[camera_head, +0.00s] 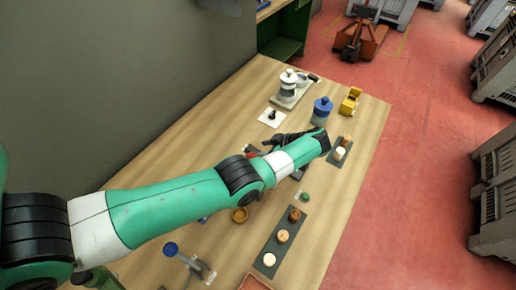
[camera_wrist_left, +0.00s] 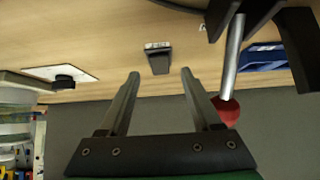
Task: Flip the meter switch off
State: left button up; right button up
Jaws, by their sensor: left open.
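My left gripper (camera_head: 265,145) reaches over the middle of the table; in the left wrist view its two fingers (camera_wrist_left: 160,73) are apart with nothing between them. Beyond the fingertips stands a small dark block with a pale end (camera_wrist_left: 158,57); I cannot tell whether it is the meter switch. My right gripper is not in view.
Cork stoppers sit on a dark strip (camera_head: 275,243) in front. A grey wall borders the table's left.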

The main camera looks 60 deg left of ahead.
pick_arm(q)
jog(key=b+v, duration=0.1)
jog(key=v, duration=0.7)
jog(key=shift+d+r, duration=0.15)
jog(key=shift+r, duration=0.05)
jog(key=shift+w, duration=0.1)
